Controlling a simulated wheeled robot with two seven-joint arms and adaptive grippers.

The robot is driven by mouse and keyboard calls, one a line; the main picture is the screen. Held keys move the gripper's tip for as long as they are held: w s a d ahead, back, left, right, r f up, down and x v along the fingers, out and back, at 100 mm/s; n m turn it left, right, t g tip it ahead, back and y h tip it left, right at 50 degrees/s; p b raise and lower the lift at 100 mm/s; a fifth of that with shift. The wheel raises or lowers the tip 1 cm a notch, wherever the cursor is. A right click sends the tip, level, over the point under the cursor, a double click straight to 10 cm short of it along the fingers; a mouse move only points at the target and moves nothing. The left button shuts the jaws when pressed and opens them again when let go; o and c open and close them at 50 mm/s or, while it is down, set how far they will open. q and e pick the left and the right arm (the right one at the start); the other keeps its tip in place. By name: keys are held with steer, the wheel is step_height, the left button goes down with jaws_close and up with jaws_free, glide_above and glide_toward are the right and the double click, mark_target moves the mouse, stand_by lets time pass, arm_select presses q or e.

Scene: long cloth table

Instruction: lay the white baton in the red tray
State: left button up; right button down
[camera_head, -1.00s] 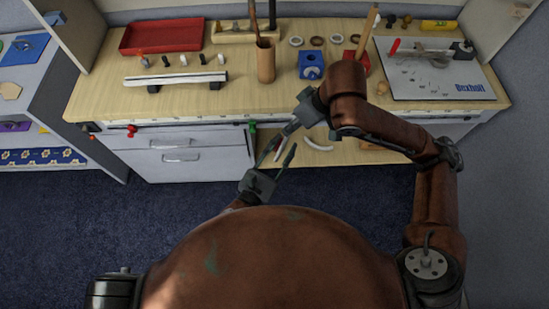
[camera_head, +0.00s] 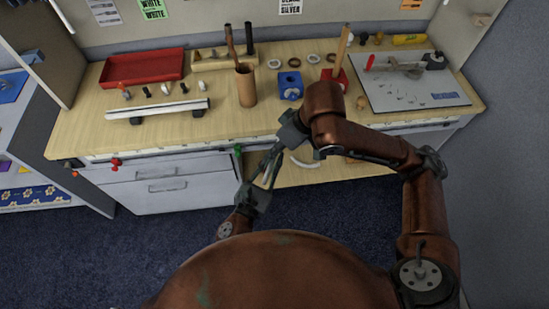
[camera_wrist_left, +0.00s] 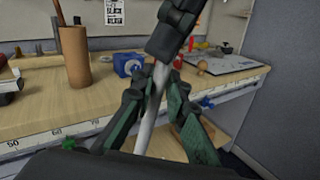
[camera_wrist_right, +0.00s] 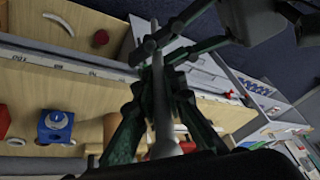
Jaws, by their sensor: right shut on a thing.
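The white baton (camera_wrist_left: 151,112) is a thin pale rod held in the air in front of the table; it also shows in the right wrist view (camera_wrist_right: 160,100). My right gripper (camera_head: 276,151) is shut on it from above. My left gripper (camera_head: 265,172) is below, its fingers on both sides of the baton. Whether those fingers press on it is unclear. In the head view the baton is mostly hidden by the fingers. The red tray (camera_head: 143,68) lies at the back left of the table and looks empty.
A white bar on dark supports (camera_head: 158,108) and several small pegs stand in front of the tray. A brown cylinder holder with sticks (camera_head: 246,86), a blue block (camera_head: 290,85) and a grey board (camera_head: 415,90) stand further right.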

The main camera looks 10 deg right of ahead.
steer(key=c, duration=1.9)
jaws_free()
steer(key=shift+r, duration=0.15)
